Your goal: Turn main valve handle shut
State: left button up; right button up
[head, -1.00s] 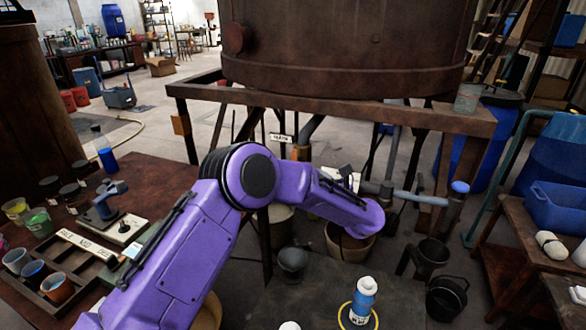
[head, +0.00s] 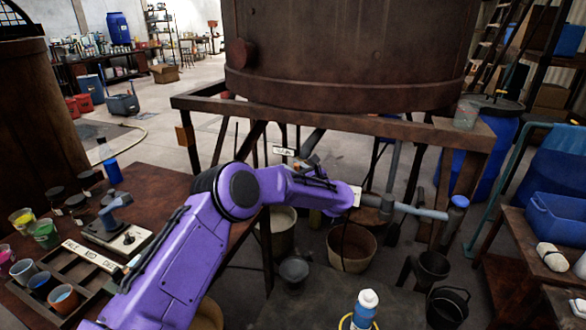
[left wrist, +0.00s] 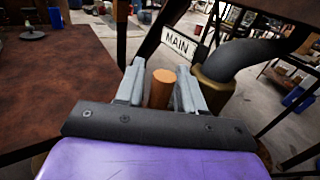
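The main valve handle shows in the left wrist view as a short orange-brown cylinder (left wrist: 161,90). My left gripper (left wrist: 160,80) has one grey finger on each side of it. A narrow gap shows on the left side, while the right finger looks close to it or touching. The white MAIN sign (left wrist: 179,44) is just behind; it also shows in the head view (head: 284,151). In the head view, my purple left arm ends near this sign, and its fingers are mostly hidden. The valve body is hidden. My right gripper is not in view.
A dark elbow pipe with a brass collar (left wrist: 213,88) is close right of the fingers. A rusty vat (head: 345,55) on a frame stands above. Buckets (head: 351,246) stand below. A brown table (head: 165,190) is at left.

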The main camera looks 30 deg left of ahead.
pick_arm(q)
grip_shut()
